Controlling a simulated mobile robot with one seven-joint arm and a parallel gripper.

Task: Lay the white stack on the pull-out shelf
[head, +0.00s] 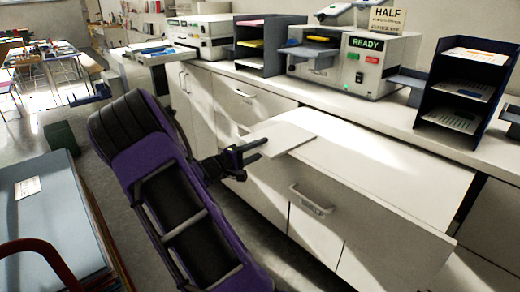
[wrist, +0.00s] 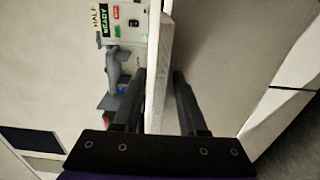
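The white stack (head: 286,138) is a thin, flat pale slab at the left end of the pull-out shelf (head: 385,170), partly over it. My gripper (head: 262,149) comes from the left and has the slab's near left edge between its fingers, one above and one below. In the wrist view, the stack (wrist: 158,80) shows edge-on between the two dark fingers (wrist: 160,75), close against both. I cannot tell whether its underside touches the shelf. The shelf is extended from the counter, with its bare white top clear to the right of the stack.
A machine with a green READY sign (head: 366,44) stands on the counter behind the shelf. A dark tray rack (head: 467,90) is right of it, another rack (head: 262,45) left. A drawer handle (head: 311,203) sticks out below. A grey-blue cart top (head: 45,225) is at lower left.

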